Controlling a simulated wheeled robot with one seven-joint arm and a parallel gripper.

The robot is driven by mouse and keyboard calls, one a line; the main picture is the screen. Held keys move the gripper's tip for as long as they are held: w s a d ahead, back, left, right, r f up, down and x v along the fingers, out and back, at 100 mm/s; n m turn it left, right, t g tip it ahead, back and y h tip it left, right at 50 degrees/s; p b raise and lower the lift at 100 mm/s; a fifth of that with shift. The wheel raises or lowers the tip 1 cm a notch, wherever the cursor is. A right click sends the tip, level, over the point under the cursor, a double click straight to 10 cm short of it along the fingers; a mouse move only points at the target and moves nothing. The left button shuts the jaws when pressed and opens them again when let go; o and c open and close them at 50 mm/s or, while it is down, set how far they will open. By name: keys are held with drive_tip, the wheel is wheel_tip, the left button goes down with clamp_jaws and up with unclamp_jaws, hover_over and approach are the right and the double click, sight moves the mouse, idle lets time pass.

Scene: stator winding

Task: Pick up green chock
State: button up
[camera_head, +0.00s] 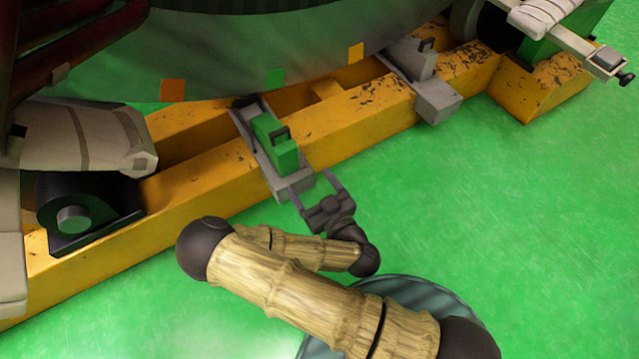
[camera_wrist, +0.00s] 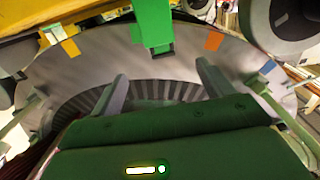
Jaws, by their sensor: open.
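The green chock (camera_head: 275,141) is a green block with a dark handle on top. In the head view it sits on a sloping grey bracket (camera_head: 291,186) across the yellow beam. My gripper (camera_head: 310,181) is just below and right of it, with two parallel fingers apart and nothing between them. The fingers point up-left towards the bracket and do not appear to touch the chock. In the wrist view my open gripper (camera_wrist: 162,76) shows both fingers apart. A bright green piece at the top centre appears to be the chock (camera_wrist: 153,24), beyond the fingertips.
The yellow beam (camera_head: 212,186) runs diagonally beneath the large grey stator (camera_head: 225,57), which has orange, green and yellow tags. A second bracket with a grey block (camera_head: 413,58) stands farther right along the beam. The green floor (camera_head: 500,220) is clear at the right.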

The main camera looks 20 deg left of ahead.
drive_tip(key=shift+s+d, duration=0.25)
drive_tip(key=shift+d, duration=0.1)
